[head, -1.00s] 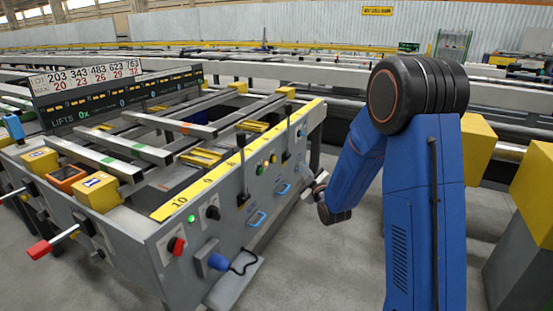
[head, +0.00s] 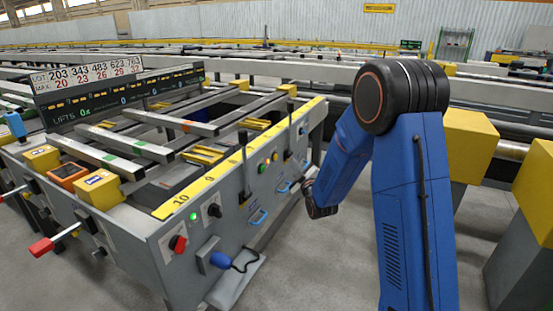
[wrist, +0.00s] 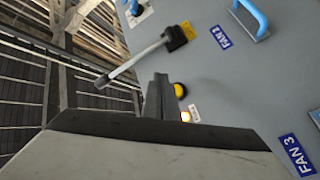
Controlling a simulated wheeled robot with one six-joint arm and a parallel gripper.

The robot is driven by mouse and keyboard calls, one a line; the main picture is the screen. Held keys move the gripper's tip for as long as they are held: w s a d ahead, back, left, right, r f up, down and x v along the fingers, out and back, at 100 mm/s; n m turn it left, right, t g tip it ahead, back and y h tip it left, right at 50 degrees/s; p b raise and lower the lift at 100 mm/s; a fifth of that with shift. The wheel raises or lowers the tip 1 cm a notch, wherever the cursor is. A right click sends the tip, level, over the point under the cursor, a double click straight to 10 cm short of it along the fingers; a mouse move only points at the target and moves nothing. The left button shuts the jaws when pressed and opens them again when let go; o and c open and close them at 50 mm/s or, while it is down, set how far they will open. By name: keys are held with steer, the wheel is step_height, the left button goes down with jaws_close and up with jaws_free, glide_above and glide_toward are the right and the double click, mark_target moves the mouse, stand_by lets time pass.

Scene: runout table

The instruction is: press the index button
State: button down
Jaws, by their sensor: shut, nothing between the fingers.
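The grey control panel (head: 235,215) of the runout table carries small round buttons, among them a green one (head: 262,168) and a yellow one (head: 274,156). In the wrist view a yellow button (wrist: 180,90) sits just right of my gripper (wrist: 160,82), with a small glowing lamp (wrist: 186,116) below it. The tag beside them is too small to read, so I cannot tell which is the index button. My gripper is shut and empty, and the wrist view does not show contact. In the head view its fingers are mostly hidden beside the panel's far end.
A blue handle (wrist: 250,18) and the labels FAN 2 (wrist: 220,37) and FAN 3 (wrist: 296,154) are on the panel. Yellow blocks (head: 468,140) stand right of my arm.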

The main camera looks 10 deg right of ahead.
steer(key=shift+w+a, duration=0.6)
steer(key=shift+a, duration=0.25)
steer(key=shift+w+a, duration=0.6)
steer(key=shift+a, duration=0.2)
steer(key=shift+w+a, duration=0.1)
steer(key=shift+a, duration=0.05)
stand_by(0.9)
steer(key=shift+w+a, duration=0.2)
steer(key=shift+w+a, duration=0.25)
steer(key=shift+a, duration=0.15)
stand_by(1.0)
stand_by(0.4)
steer(key=shift+s+d, duration=0.55)
steer(key=shift+d, duration=0.15)
steer(key=shift+s+d, duration=0.75)
steer(key=shift+d, duration=0.3)
steer(key=shift+s+d, duration=0.7)
steer(key=shift+d, duration=0.3)
